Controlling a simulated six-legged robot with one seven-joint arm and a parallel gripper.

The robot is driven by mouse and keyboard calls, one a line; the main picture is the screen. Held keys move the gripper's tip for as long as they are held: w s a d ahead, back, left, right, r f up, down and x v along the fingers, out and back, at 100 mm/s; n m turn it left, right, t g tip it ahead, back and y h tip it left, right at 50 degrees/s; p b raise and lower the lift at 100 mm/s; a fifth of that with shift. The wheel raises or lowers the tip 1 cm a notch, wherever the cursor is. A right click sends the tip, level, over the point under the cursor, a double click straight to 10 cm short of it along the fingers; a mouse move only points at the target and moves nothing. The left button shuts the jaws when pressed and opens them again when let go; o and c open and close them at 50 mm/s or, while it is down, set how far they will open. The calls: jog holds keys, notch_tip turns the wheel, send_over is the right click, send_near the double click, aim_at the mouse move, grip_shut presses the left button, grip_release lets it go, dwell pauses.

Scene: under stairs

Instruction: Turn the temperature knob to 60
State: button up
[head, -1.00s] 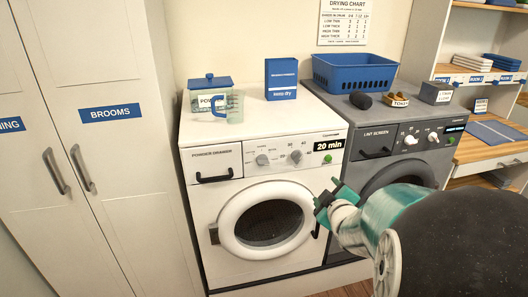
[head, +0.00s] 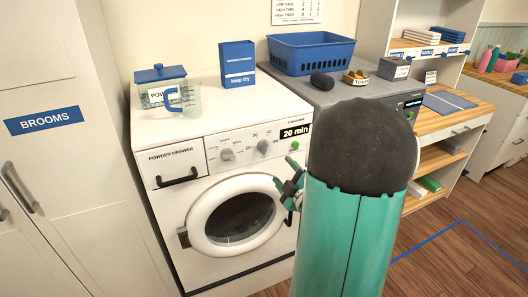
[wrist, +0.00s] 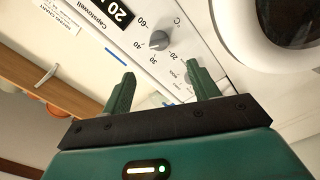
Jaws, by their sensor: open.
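The temperature knob (head: 263,147) is a small grey dial on the white washing machine's front panel, the right one of two knobs. It also shows in the wrist view (wrist: 159,40), with 20, 30, 40 and 60 printed around it. Its pointer is too small to read surely. My gripper (head: 285,174) is open and empty, in front of the machine, right of the round door and below the panel's right end. In the wrist view the fingertips (wrist: 160,72) are spread, and the knob lies beyond the gap between them, apparently untouched.
The left knob (head: 227,154) and powder drawer (head: 172,166) are on the same panel. A "20 min" display (head: 296,131) and green button are at its right. The round door (head: 238,216) is below. My arm hides much of the grey machine (head: 318,96). Floor is free at right.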

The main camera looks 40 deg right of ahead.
aim_at(267, 150)
jog(key=x, duration=1.1)
jog(key=shift+w, duration=0.35)
jog(key=shift+d, duration=0.1)
jog(key=c, duration=1)
